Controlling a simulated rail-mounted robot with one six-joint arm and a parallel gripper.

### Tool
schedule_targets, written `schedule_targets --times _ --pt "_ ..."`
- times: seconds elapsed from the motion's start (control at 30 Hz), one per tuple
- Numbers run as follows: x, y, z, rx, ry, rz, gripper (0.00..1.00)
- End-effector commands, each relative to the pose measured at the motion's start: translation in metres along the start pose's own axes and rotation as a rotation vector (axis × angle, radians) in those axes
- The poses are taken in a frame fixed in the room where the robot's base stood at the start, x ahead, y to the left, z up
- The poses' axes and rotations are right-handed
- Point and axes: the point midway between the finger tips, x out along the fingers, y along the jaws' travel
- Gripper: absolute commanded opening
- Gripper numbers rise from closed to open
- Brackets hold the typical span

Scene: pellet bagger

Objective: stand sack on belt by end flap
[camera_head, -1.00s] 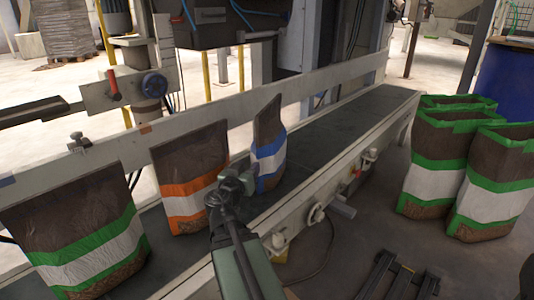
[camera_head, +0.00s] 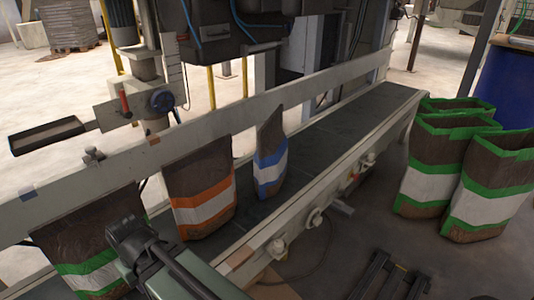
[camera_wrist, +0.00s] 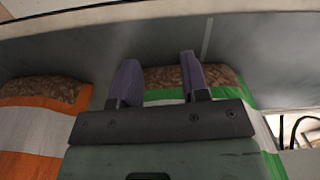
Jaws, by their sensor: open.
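Three sacks stand in a row on the dark belt (camera_head: 325,130). The nearest, a brown sack with green and white bands (camera_head: 95,270), is at the lower left, partly hidden by my arm. A sack with orange and white bands (camera_head: 205,208) is in the middle, and a narrow sack with blue and white bands (camera_head: 270,165) stands upright farther along. My gripper (camera_head: 125,232) is in front of the green-banded sack. In the wrist view my gripper (camera_wrist: 160,78) has its fingers apart, with the green-banded sack (camera_wrist: 180,97) behind them and the orange-banded sack (camera_wrist: 40,125) to the left.
Several green-trimmed sacks (camera_head: 430,185) stand on the floor at right, near a blue drum (camera_head: 500,85). The belt beyond the blue-banded sack is clear.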

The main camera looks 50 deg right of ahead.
Motion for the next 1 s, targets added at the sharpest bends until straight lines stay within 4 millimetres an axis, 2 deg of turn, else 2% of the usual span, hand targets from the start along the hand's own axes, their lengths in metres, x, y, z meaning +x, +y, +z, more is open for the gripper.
schedule_targets --times 0.03,0.27,0.37,0.7,0.9,0.93,0.97,1.0 --pt "-0.020 0.001 -0.001 0.003 0.003 0.001 0.41" --pt "-0.069 0.002 -0.006 0.005 0.017 0.002 0.41" --pt "-0.099 0.002 -0.009 0.006 0.023 0.002 0.41" --pt "-0.215 0.002 -0.021 0.007 0.054 0.003 0.41" --pt "-0.277 0.002 -0.028 0.007 0.072 0.003 0.41" --pt "-0.281 0.005 -0.032 0.015 0.076 0.004 0.41" --pt "-0.265 0.027 -0.049 0.080 0.088 0.014 0.41" --pt "-0.262 0.053 -0.063 0.153 0.103 0.023 0.41"
